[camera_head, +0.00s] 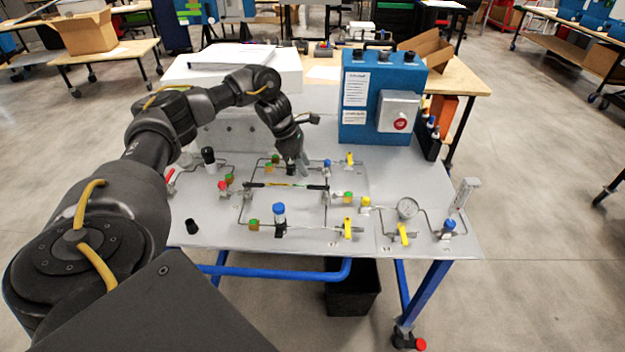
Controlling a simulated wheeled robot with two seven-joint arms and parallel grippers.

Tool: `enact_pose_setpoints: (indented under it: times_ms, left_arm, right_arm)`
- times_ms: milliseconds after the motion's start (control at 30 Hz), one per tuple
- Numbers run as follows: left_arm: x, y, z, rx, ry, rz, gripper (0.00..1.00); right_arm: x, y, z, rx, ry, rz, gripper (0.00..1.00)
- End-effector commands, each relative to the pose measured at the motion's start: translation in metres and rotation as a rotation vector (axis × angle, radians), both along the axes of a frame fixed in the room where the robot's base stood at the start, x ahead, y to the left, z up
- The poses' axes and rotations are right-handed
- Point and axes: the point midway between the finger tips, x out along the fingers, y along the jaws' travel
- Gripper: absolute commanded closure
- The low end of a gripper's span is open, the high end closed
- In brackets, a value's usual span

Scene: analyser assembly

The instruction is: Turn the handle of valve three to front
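A grey panel (425,185) on a table carries piping with several valves. Yellow handles show at the back (349,158), at the front middle (348,228) and at the front right (403,234). Number labels are too small to read, so I cannot tell which is valve three. My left gripper (303,168) points down over the back middle of the panel, left of the back yellow handle and apart from it. It is near a blue-capped part (326,163). Its fingers are small and dark, so their opening is unclear. My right gripper is not in view.
A blue box (383,80) with a red button stands behind the panel at right. A white block (232,75) stands behind my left arm.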

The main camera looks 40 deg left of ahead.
Motion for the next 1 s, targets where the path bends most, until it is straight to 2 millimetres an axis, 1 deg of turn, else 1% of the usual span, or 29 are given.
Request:
enact_pose_setpoints:
  times_ms: [33, 200, 400, 600, 800, 867, 1000]
  left_arm:
    - [0.001, -0.004, -0.008, 0.000, 0.005, -0.001, 0.64]
    - [0.008, -0.012, -0.037, 0.001, 0.004, 0.002, 0.64]
    - [0.014, -0.019, -0.060, 0.000, 0.002, 0.005, 0.64]
    - [0.016, -0.020, -0.068, 0.001, -0.001, 0.005, 0.64]
    - [0.016, -0.020, -0.068, 0.001, -0.001, 0.004, 0.64]
    - [0.016, -0.020, -0.068, 0.000, -0.001, 0.004, 0.70]
    - [0.016, -0.020, -0.068, 0.000, -0.001, 0.004, 0.89]
  right_arm:
    - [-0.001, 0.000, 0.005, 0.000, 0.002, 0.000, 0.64]
    - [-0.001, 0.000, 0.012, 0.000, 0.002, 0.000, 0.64]
    - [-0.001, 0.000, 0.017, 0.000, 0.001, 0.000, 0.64]
    - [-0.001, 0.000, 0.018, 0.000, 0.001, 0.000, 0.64]
    - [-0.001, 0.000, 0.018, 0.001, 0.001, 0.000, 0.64]
    - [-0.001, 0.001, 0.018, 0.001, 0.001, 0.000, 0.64]
    - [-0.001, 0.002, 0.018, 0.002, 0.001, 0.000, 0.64]
